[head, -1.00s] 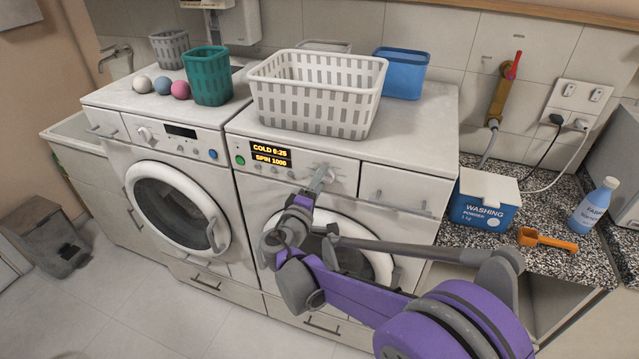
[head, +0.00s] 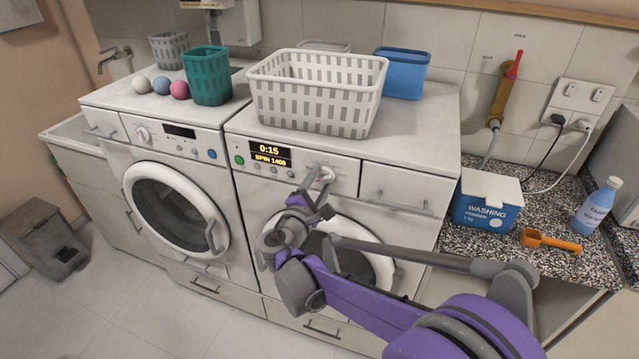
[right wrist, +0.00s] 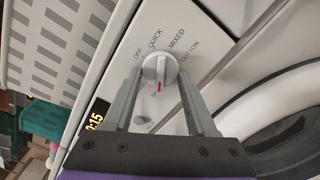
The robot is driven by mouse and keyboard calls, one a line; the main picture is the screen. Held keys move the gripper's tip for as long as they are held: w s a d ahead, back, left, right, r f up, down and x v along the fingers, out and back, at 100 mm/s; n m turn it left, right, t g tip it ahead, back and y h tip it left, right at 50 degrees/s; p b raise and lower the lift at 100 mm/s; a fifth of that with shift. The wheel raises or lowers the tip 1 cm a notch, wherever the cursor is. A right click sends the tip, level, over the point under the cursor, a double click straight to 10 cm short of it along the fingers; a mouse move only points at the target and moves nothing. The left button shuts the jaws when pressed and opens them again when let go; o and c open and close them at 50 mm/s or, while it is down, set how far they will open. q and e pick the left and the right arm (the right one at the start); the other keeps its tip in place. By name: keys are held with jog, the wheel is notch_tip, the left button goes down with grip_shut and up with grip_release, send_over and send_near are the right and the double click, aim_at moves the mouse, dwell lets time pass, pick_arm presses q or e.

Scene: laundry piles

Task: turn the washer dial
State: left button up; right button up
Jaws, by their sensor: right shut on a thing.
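The right-hand washer (head: 237,185) has a round white dial (head: 326,174) on its control panel. A red mark on the dial faces back toward my wrist. My right gripper (right wrist: 160,82) is shut on the dial; it also shows in the head view (head: 319,187). The washer display (head: 270,154) reads 0:15 and SPIN 1400. My left gripper is not in view.
A white basket (head: 318,112) and a blue bin (head: 401,75) stand on the washer. A second washer (head: 160,135) is at left, with a teal basket (head: 208,78) and balls on top. A washing powder box (head: 484,201), orange scoop (head: 549,240) and bottle (head: 597,207) stand at right.

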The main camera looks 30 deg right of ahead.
dwell(0.5)
jog(key=o, duration=1.4)
jog(key=shift+c, duration=0.2)
jog(key=shift+a, duration=0.1)
jog(key=v, duration=1)
jog(key=shift+s+a+b, duration=0.2)
jog(key=shift+b, duration=0.15)
